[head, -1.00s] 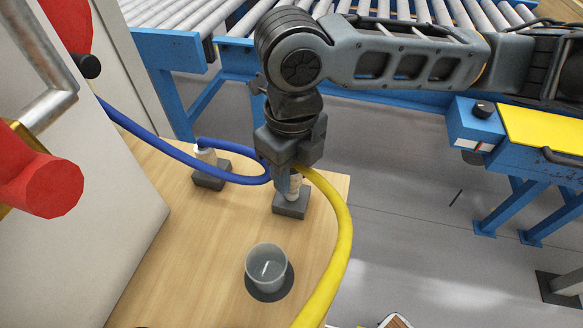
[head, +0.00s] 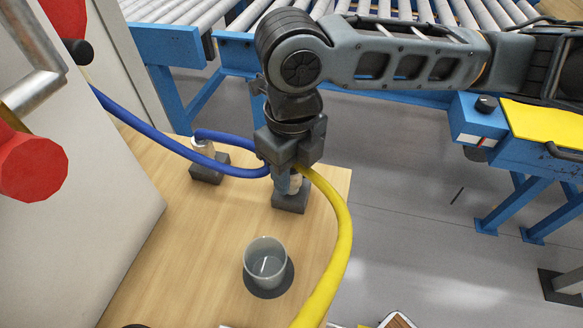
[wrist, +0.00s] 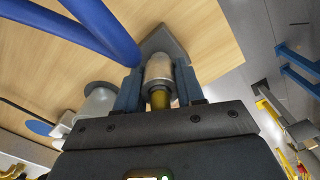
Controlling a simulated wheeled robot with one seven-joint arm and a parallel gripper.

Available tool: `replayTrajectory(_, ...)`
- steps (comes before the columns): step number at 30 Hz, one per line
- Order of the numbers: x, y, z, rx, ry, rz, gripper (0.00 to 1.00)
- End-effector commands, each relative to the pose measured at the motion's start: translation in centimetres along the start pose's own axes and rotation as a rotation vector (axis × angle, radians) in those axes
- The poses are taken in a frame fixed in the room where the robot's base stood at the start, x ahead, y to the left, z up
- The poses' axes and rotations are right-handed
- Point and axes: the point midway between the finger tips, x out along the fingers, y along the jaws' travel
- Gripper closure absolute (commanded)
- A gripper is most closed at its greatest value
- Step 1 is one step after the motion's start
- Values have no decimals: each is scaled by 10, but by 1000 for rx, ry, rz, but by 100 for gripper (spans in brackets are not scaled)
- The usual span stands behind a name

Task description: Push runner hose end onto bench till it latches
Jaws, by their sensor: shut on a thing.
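My gripper (head: 287,182) points down over a dark grey block (head: 291,202) on the wooden bench (head: 190,245). Its blue fingers (wrist: 158,88) are shut on the hose end, a steel sleeve (wrist: 158,68) with a brass part behind it. The yellow hose (head: 342,235) runs up to my gripper. The sleeve is in line with the block (wrist: 165,42) in the wrist view. The joint between them is mostly hidden, and I cannot tell whether it is latched.
A blue hose (head: 150,137) loops beside my gripper to a second fitting (head: 203,147) on another block (head: 209,167). A grey cup (head: 266,262) stands on a dark coaster nearby. A cabinet (head: 90,210) borders the left, and a blue roller conveyor (head: 165,46) is behind.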

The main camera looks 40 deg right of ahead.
Motion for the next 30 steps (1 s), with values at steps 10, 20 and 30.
replayTrajectory(10, 4, 0, 0, 0, 0, 0, 100)
replayTrajectory(20, 4, 0, 0, 0, 0, 0, 32)
replayTrajectory(30, -4, 0, 0, -1, 0, 0, 32)
